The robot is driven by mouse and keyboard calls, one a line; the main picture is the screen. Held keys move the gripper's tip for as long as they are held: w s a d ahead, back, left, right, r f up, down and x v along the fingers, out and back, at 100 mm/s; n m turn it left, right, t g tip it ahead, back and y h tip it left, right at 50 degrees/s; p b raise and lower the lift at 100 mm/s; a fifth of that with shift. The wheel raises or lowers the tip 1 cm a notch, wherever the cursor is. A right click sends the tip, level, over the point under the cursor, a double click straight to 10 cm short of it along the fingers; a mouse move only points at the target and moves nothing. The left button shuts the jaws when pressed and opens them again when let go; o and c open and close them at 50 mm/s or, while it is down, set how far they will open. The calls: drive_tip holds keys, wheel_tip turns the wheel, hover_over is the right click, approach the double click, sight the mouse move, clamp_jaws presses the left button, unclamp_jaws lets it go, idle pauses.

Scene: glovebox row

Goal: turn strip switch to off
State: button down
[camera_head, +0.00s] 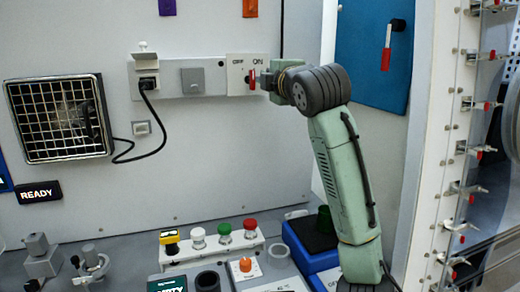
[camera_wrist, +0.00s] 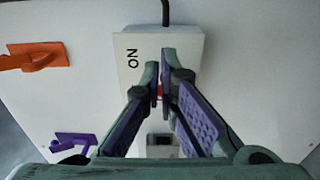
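The strip switch is a white box (camera_head: 240,75) at the right end of the grey wall strip, marked OFF on the left and ON on the right. Its red handle (camera_head: 251,80) shows just left of my gripper (camera_head: 262,80), below the labels. In the wrist view, the box (camera_wrist: 185,45) shows with ON printed sideways. My gripper's two fingers (camera_wrist: 161,82) are close together there, with a bit of the red handle (camera_wrist: 160,91) between them. The fingers hide most of the handle and the OFF label, so its exact angle is unclear.
On the strip, a black plug (camera_head: 148,84) with a cord sits left of a grey cover (camera_head: 192,81). A fan grille (camera_head: 60,118) is further left. Push buttons (camera_head: 224,233) stand below. A blue panel (camera_head: 372,55) and a clamp-lined frame (camera_head: 440,180) are on the right.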

drive_tip(key=shift+d+r, duration=0.2)
drive_tip(key=shift+d, duration=0.05)
drive_tip(key=b+v, duration=0.1)
drive_tip(key=v, duration=0.5)
drive_tip(key=shift+w, duration=0.1)
